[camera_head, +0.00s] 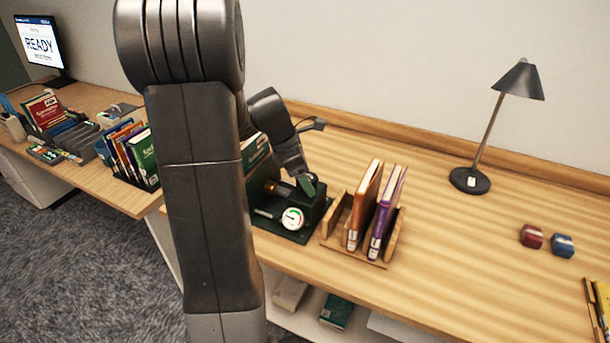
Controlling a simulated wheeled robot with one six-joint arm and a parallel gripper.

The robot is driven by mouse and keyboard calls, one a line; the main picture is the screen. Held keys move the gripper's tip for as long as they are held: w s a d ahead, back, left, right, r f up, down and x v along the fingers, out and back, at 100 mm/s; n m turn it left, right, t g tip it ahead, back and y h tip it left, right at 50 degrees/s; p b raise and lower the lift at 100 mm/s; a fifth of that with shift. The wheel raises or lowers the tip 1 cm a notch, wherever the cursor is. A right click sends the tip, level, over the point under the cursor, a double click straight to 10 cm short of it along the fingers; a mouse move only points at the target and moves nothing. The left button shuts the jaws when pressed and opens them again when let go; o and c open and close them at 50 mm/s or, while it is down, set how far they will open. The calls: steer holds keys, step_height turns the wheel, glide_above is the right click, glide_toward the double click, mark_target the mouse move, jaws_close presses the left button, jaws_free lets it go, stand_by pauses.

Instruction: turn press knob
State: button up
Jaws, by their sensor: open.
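The press (317,209) is a dark green device on the wooden desk, with a round white dial gauge (293,218) at its front. A small brown knob-like part (271,187) shows on its left side, partly behind my arm; I cannot tell for sure that it is the press knob. My gripper (307,184) is open and empty, angled down over the top of the press. From this view I cannot tell whether it touches the press. My arm hides the left part of the press.
A wooden rack (384,262) holding two upright books stands close to the right of the press. A black lamp (470,180) and red and blue blocks (531,236) are farther right. Green books (257,152) stand behind my arm.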

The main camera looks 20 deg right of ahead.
steer(key=shift+c, duration=0.2)
steer(key=c, duration=0.9)
steer(key=shift+c, duration=0.2)
steer(key=shift+m+p, duration=0.3)
steer(key=shift+m, duration=0.1)
steer(key=m+g+p, duration=0.1)
steer(key=m, duration=0.1)
steer(key=m+y+p, duration=0.1)
steer(key=m, duration=0.1)
steer(key=shift+w+d+r+g+p, duration=0.1)
steer(key=shift+w+r+g+p, duration=0.05)
steer(key=shift+g+p, duration=0.25)
steer(key=m+p, duration=0.1)
steer(key=m, duration=0.2)
steer(key=m+g+y+p, duration=0.1)
steer(key=m, duration=0.2)
steer(key=shift+w+d+y, duration=0.1)
steer(key=shift+y, duration=0.2)
steer(key=o, duration=1)
